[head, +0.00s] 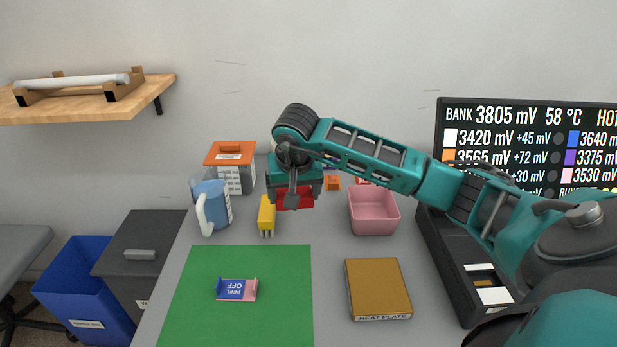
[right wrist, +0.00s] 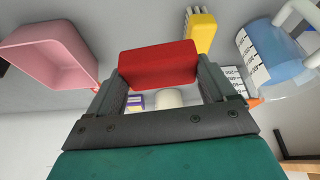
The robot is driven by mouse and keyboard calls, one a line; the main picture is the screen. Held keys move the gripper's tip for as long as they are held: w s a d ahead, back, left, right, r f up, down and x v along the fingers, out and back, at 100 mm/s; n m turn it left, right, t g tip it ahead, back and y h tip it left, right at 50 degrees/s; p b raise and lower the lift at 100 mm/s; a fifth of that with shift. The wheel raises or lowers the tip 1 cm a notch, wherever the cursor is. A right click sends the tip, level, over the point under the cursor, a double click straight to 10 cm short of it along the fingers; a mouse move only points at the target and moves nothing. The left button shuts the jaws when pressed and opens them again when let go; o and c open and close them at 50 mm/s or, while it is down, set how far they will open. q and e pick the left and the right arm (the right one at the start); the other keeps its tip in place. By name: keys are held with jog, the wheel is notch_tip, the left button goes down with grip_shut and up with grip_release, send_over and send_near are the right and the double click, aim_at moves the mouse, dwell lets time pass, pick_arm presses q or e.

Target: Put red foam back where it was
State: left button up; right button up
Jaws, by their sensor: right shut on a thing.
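The red foam (right wrist: 158,65) is a red block held between the two fingers of my right gripper (right wrist: 160,80) in the right wrist view. In the head view the right gripper (head: 294,198) is shut on the red foam (head: 294,201), above the back part of the table, between the yellow object and the pink bin. The arm hides part of the foam and of what lies behind it. My left gripper does not show in either view.
A pink bin (head: 373,222), a yellow object (head: 266,215) and a blue jug (head: 212,207) stand near the gripper. A green mat (head: 240,315) and a brown heat plate (head: 378,288) lie in front. An orange-lidded container (head: 230,155) stands behind. A black display (head: 530,125) is at right.

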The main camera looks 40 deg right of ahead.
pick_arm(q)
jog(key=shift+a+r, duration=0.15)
pick_arm(e)
jog(key=shift+m+h, duration=0.3)
jog(key=shift+m, duration=0.4)
jog(key=d, duration=0.3)
jog(key=d+f, duration=0.1)
jog(key=d, duration=0.1)
jog(key=shift+s+d, duration=0.2)
jog(key=shift+s, duration=0.05)
jog(key=shift+r, duration=0.1)
notch_tip(320, 180, down, 7)
jog(key=b, duration=0.4)
jog(key=shift+b, duration=0.35)
jog(key=shift+f+b, duration=0.3)
jog(key=shift+f, duration=0.3)
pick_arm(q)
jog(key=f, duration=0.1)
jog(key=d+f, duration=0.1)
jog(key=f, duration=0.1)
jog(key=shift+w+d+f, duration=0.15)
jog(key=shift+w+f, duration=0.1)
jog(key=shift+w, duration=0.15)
pick_arm(e)
jog(key=shift+a, duration=0.1)
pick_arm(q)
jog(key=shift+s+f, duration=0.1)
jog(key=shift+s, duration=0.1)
